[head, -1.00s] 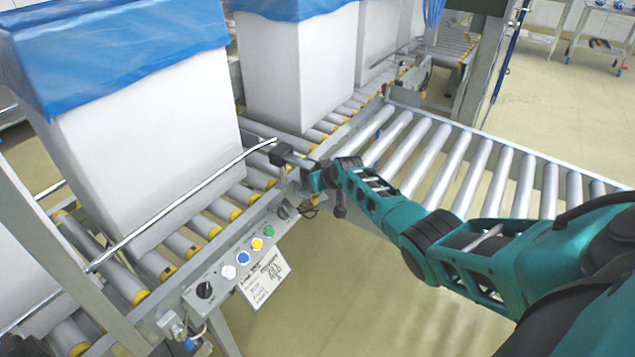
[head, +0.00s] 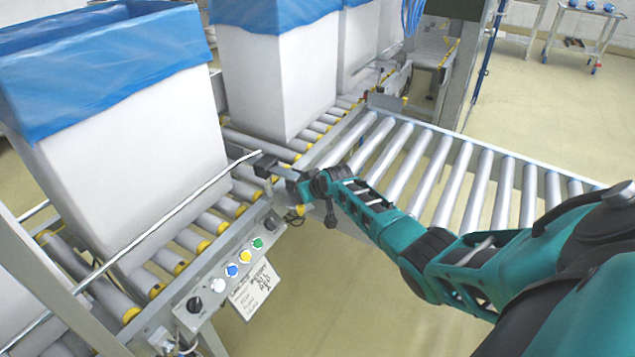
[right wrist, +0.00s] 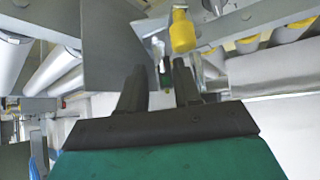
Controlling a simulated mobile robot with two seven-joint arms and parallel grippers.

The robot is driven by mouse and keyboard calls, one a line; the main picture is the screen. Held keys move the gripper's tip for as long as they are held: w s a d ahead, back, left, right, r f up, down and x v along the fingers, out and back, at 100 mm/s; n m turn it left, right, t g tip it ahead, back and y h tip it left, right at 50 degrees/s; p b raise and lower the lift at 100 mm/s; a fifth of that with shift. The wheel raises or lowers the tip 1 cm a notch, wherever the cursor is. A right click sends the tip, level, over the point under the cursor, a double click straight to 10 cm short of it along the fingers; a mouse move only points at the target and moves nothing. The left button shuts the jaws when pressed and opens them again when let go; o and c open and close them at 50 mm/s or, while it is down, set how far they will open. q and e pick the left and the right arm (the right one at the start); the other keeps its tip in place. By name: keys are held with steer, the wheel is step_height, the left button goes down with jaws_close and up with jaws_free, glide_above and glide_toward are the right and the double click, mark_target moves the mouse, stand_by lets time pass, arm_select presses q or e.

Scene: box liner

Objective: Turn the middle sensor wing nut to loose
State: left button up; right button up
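My teal right arm reaches in from the right in the head view. Its right gripper (head: 264,165) is beside the conveyor's side frame, close to the end of a thin metal rail (head: 170,205). In the right wrist view the dark fingers of the right gripper (right wrist: 160,85) stand apart. A small metallic and green part (right wrist: 165,72) shows between or just beyond them; contact cannot be told. I cannot clearly make out the middle sensor wing nut. My left gripper is not in view.
A white box with a blue liner (head: 130,150) stands on the roller conveyor, with another lined box (head: 275,75) behind it. A control panel (head: 205,310) with coloured buttons and a hanging label (head: 254,290) is on the near side. A side roller conveyor (head: 450,165) runs right, under my arm.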

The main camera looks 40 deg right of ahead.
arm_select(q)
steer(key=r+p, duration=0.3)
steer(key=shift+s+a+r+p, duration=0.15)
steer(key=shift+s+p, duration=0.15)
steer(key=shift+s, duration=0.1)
arm_select(e)
steer(key=v, duration=1)
